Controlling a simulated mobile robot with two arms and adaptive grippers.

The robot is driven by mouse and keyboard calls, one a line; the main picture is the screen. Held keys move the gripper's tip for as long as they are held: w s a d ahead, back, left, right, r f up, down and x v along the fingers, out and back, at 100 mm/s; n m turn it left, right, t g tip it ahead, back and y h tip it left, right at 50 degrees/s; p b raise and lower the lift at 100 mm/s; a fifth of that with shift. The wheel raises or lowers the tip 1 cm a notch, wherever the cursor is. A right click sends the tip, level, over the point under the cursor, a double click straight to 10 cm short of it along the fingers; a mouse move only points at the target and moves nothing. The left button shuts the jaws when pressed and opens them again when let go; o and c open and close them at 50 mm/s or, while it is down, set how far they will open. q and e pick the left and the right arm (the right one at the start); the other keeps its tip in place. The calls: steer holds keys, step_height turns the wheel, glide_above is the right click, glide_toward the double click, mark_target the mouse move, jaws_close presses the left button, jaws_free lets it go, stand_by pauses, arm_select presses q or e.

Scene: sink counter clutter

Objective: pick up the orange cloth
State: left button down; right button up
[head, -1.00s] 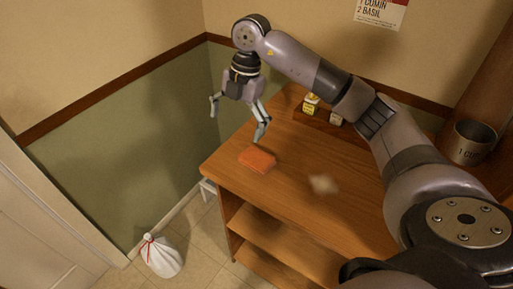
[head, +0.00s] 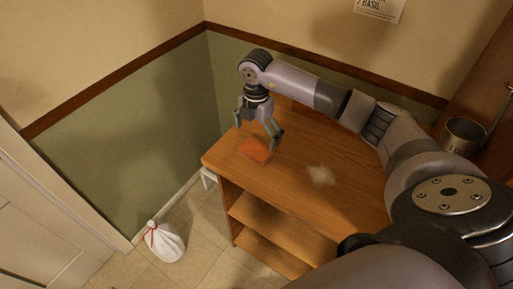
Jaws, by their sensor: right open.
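The orange cloth (head: 255,151) lies folded flat on the wooden counter (head: 335,200), near its far left corner. My right gripper (head: 256,136) hangs from above with its fingers pointing down. It is open and empty, just above and behind the cloth. One finger is near the cloth's right far edge and the other is to the left, by the counter's edge. I cannot tell whether a fingertip touches the cloth. My left gripper is not in view.
A small pale blurry item (head: 320,175) lies on the counter right of the cloth. A white bag (head: 164,241) with a red tie sits on the floor. Walls close in behind and left of the counter.

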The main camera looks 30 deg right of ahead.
mark_target(257, 148)
step_height(257, 148, down, 4)
steer(key=shift+s+f+p, duration=0.1)
steer(key=shift+f+p, duration=0.15)
steer(key=shift+p, duration=0.9)
steer(key=shift+f, duration=0.25)
steer(key=shift+c, duration=0.4)
steer(key=c, duration=0.9)
steer(key=shift+r, duration=0.1)
